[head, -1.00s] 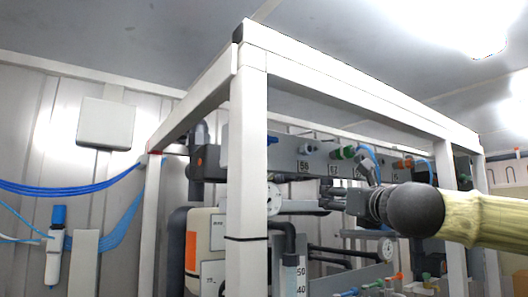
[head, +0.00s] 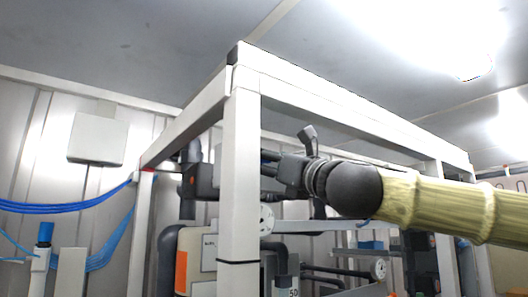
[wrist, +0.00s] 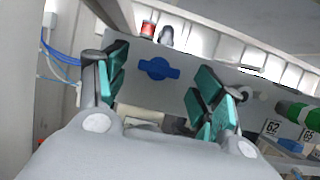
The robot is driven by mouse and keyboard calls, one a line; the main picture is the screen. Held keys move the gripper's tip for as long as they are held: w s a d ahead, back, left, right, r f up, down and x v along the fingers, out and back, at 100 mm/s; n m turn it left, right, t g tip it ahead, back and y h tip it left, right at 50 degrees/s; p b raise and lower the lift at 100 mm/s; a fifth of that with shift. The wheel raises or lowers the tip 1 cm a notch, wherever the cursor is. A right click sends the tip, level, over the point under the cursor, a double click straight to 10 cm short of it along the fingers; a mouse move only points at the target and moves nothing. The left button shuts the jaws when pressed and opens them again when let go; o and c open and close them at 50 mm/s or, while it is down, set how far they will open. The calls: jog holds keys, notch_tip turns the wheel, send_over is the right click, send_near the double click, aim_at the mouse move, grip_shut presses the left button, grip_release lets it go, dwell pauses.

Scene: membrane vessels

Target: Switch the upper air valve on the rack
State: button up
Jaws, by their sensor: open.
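A blue valve handle (wrist: 158,69) sits on a grey panel (wrist: 190,82) on the rack, its two wings roughly level. In the wrist view, my gripper (wrist: 155,88) is open, with one teal-padded finger to each side of the handle. The handle shows beyond the fingers, apparently not touching them. In the head view, my gripper (head: 268,168) reaches in behind the front white post, and the arm hides most of the valve panel. A green valve (wrist: 300,114) stands to the right, above the labels 62 and 65.
A white frame post (head: 240,170) and top beam (head: 340,106) stand close to my arm. Blue hoses (head: 75,207) run along the left wall. A red part (wrist: 148,30) shows beyond the panel's top edge.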

jog(key=shift+p+x, duration=0.5)
jog(key=shift+x, duration=0.95)
jog(key=c, duration=1)
